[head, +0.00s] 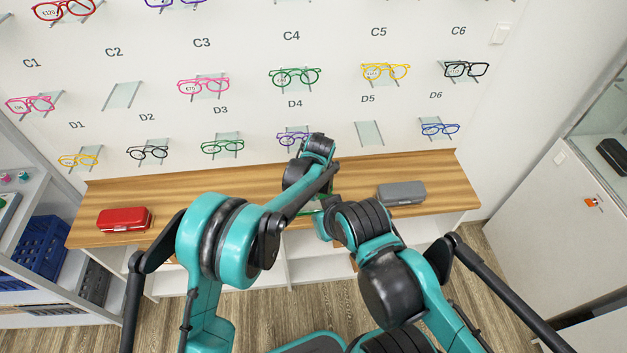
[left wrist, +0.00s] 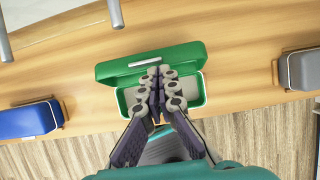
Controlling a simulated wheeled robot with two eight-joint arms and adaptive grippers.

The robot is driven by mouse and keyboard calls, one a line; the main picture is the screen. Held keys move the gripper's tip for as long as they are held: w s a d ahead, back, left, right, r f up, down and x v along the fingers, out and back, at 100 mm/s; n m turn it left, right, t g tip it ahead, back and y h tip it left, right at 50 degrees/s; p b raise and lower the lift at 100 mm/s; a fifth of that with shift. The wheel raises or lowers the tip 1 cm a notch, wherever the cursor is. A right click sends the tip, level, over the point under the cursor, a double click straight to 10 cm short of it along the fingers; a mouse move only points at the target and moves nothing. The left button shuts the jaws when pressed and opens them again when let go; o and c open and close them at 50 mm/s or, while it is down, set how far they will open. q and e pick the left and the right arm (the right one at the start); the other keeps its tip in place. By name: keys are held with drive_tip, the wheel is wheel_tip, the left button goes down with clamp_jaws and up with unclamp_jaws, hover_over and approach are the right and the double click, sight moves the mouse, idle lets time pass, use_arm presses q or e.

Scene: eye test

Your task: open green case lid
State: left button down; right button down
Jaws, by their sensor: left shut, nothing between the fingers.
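The green case (left wrist: 193,112) sits on the wooden counter in the left wrist view. Its green lid (left wrist: 185,54) stands raised at the back, with a pale clasp on its edge, and the grey inside shows. In the head view my arms cover nearly all of the case. My left gripper (left wrist: 158,72) is shut and empty. Its fingertips are over the case opening, in front of the lid; I cannot tell if they touch it. My right arm reaches toward the counter in the head view, but its fingers are not visible.
A blue case (left wrist: 28,120) lies left of the green one. A grey case (head: 402,193) lies to the right; it also shows in the left wrist view (left wrist: 300,70). A red case (head: 124,219) lies at the left of the wooden counter (head: 170,193). Glasses hang above on the wall.

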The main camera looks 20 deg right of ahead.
use_arm(q)
drive_tip(key=shift+w+d, duration=0.2)
drive_tip(key=shift+w, duration=0.6)
drive_tip(key=v, duration=1.3)
drive_tip(key=shift+w+r+p, duration=0.2)
drive_tip(key=shift+r+p, duration=0.05)
drive_tip(key=shift+p, duration=0.1)
drive_tip(key=s+a+r+n, duration=0.25)
drive_tip(key=a+n, duration=0.35)
drive_tip(key=a, duration=0.3)
drive_tip(key=s+a+r+n+t, duration=0.1)
drive_tip(key=a+r+n, duration=0.3)
drive_tip(key=a+n, duration=0.4)
drive_tip(key=s+a+r+n, duration=0.25)
drive_tip(key=a+n, duration=0.25)
drive_tip(key=a, duration=0.5)
drive_tip(key=s+a+f+n+t+y, duration=0.1)
drive_tip(key=s+a+f+n, duration=0.3)
drive_tip(key=s+a+n, duration=1.1)
drive_tip(key=a+n, duration=0.1)
drive_tip(key=n, duration=0.4)
drive_tip(key=shift+a+t, duration=0.2)
drive_tip(key=shift+t, duration=0.2)
